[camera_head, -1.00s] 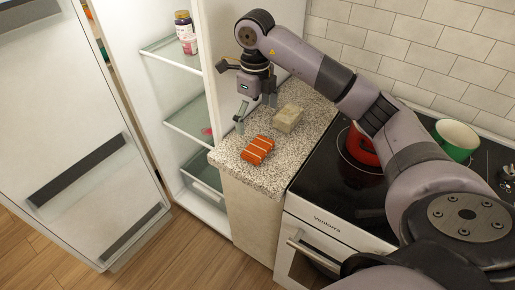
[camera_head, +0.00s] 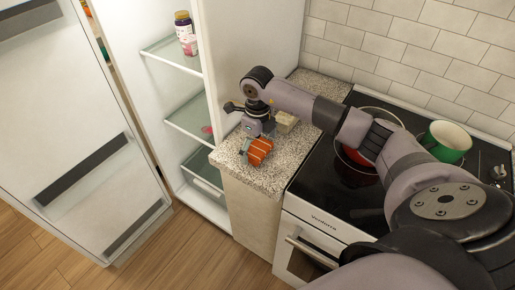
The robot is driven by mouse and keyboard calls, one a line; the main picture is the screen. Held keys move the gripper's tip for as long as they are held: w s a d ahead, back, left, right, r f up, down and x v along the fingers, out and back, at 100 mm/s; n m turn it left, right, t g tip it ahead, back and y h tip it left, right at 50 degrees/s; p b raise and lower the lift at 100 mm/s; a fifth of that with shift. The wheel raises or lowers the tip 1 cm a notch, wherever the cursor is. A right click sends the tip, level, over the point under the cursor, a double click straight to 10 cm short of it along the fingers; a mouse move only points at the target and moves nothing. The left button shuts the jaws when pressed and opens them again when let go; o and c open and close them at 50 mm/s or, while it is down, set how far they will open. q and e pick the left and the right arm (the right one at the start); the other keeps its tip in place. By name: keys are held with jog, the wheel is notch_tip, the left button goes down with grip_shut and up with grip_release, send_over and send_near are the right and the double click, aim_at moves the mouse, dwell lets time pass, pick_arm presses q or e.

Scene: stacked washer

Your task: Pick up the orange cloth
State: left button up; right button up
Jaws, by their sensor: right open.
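The orange cloth (camera_head: 261,150) with pale stripes lies on the speckled counter (camera_head: 277,179), near its front left part. My right gripper (camera_head: 258,142) is low over the cloth, its fingers at the cloth's far and left side. It is open; the fingers partly cover the cloth, and whether they touch it I cannot tell. My left gripper is not in view.
A beige block (camera_head: 286,121) stands just behind the cloth, partly hidden by my right arm. An open fridge (camera_head: 179,125) is at the left. The black stove (camera_head: 335,205) at the right holds a red pot (camera_head: 356,162) and a green pot (camera_head: 447,141).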

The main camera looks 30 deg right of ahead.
jog(key=c, duration=1.1)
jog(key=shift+r, duration=0.1)
notch_tip(320, 180, up, 12)
jog(key=b, duration=0.3)
notch_tip(320, 180, up, 8)
jog(key=p, duration=0.1)
send_over(257, 147)
jog(key=s+a+f+n, duration=0.3)
jog(key=s+a+n, duration=0.1)
jog(key=n, duration=0.6)
jog(key=s+a+f+n, duration=0.4)
jog(key=s+a+n, duration=0.1)
jog(key=n, duration=0.6)
jog(key=s+a+f+n, duration=0.4)
jog(key=s+n, duration=0.2)
jog(key=n, duration=0.4)
jog(key=shift+a+f, duration=0.15)
jog(key=shift+f, duration=0.1)
